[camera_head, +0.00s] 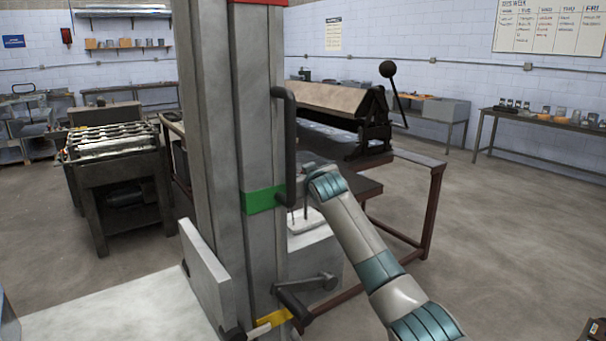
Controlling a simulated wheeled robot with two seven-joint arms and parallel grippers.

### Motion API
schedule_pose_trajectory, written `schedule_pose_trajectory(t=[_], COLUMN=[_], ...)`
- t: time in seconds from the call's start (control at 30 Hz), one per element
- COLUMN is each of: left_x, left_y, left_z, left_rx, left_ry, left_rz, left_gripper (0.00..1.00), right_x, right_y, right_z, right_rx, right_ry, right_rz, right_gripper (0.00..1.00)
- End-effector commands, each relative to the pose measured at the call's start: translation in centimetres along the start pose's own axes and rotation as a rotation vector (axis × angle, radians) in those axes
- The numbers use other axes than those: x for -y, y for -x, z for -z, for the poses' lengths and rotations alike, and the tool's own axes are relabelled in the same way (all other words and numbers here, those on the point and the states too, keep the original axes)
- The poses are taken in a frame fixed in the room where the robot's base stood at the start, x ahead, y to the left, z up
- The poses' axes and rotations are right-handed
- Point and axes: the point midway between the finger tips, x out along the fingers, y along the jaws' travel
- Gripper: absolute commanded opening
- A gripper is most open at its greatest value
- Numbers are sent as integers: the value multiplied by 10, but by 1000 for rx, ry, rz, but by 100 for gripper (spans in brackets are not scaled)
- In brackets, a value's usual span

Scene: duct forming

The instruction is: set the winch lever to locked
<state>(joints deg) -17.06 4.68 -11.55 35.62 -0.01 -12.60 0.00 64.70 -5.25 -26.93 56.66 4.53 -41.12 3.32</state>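A tall grey metal mast (228,120) stands in front of me, with a red band (258,2) at the top and a green band (264,200) lower down. A dark vertical bar handle (289,145) is fixed to its right side and ends near the green band. Low on the mast is a grey crank-like lever (308,285) with a dark round end, beside a yellow piece (271,322). I cannot tell for sure which is the winch lever. My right gripper (304,205) is just right of the bar handle, its fingers small and partly hidden. My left gripper is out of view.
A pale flat surface (120,312) lies at the lower left. Behind the mast stands a bending machine (335,105) with a black ball lever (388,70). A dark red table frame (432,205) is right of my arm. Open floor lies further right.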

Motion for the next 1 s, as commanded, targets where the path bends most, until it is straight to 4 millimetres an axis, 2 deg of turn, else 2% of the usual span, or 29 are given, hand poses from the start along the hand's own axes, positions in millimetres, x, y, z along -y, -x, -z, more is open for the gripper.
schedule_pose_trajectory(t=[0.03, 0.13, 1.0], left_x=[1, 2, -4], left_y=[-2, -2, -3], left_z=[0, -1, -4], left_rx=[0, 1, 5], left_ry=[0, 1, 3], left_rz=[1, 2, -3], left_gripper=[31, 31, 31], right_x=[8, 9, 13], right_y=[-3, -4, -4], right_z=[-16, -19, -22], right_rx=[22, 25, 30], right_ry=[-4, -4, -3], right_rz=[9, 10, 15], right_gripper=[0, 0, 0])
